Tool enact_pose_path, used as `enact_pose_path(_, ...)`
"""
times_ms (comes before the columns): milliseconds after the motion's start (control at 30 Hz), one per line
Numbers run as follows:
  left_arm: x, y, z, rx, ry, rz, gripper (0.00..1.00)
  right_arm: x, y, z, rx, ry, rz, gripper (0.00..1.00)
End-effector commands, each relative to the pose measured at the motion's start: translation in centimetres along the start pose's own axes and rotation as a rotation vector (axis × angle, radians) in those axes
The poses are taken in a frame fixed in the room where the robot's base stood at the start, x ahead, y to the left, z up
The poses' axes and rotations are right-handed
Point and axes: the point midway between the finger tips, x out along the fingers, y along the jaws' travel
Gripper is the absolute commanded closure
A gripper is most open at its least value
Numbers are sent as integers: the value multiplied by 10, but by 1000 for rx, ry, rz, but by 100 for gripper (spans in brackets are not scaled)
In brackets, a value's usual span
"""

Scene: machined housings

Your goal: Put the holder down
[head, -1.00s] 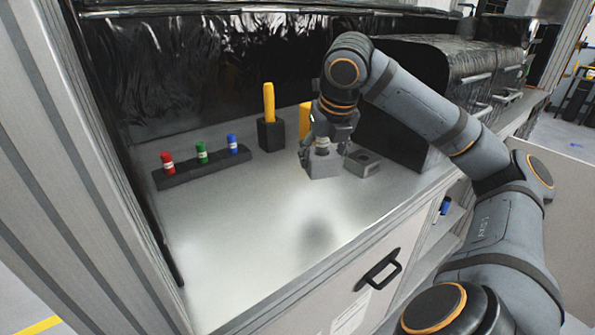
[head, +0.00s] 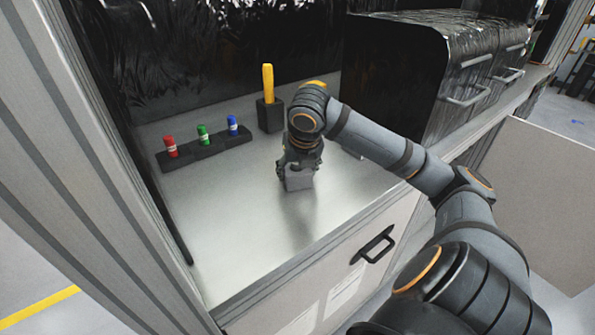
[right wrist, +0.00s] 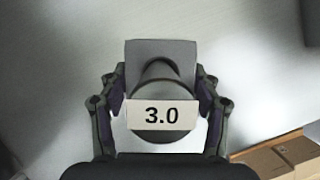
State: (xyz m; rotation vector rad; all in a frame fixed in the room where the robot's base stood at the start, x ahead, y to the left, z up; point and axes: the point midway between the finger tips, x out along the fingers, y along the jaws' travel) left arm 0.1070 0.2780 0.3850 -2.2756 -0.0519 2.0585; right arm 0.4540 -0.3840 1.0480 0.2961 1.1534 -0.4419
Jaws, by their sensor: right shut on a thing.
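The holder (head: 299,181) is a grey block with a round part. It is in the jaws of my right gripper (head: 299,168), over the middle of the metal worktop (head: 245,215). In the right wrist view the holder (right wrist: 160,51) sits between the two fingers of the gripper (right wrist: 158,105), which are shut on its round part. A white label (right wrist: 162,115) reading "3.0" faces that camera. A soft shadow lies just in front of the holder on the worktop. I cannot tell if its base touches the surface. My left gripper is not in view.
A dark rack (head: 205,150) with red, green and blue capped vials stands at the left. A black stand (head: 270,115) with a yellow handle is behind the gripper. A black cabinet (head: 395,80) is at the back right. The front left worktop is clear.

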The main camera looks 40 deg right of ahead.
Motion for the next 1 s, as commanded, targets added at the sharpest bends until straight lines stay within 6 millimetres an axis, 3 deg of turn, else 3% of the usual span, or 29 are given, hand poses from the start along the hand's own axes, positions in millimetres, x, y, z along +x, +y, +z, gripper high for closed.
enact_pose_path(233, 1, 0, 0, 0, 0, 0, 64, 2, 0, -1, 0, -1, 0, 70)
enact_pose_path(267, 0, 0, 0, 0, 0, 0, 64, 1, 0, 0, 0, 0, 1, 33)
enact_pose_path(400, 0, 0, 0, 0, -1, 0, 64, 1, 0, 0, 0, 0, 1, 14)
enact_pose_path(767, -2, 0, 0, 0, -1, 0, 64, -3, 0, 1, 1, -1, 2, 14)
enact_pose_path(867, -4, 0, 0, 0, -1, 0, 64, -16, 0, 3, 0, -5, 1, 14)
enact_pose_path(1000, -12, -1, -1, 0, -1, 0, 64, -52, 0, 4, 0, -6, 2, 14)
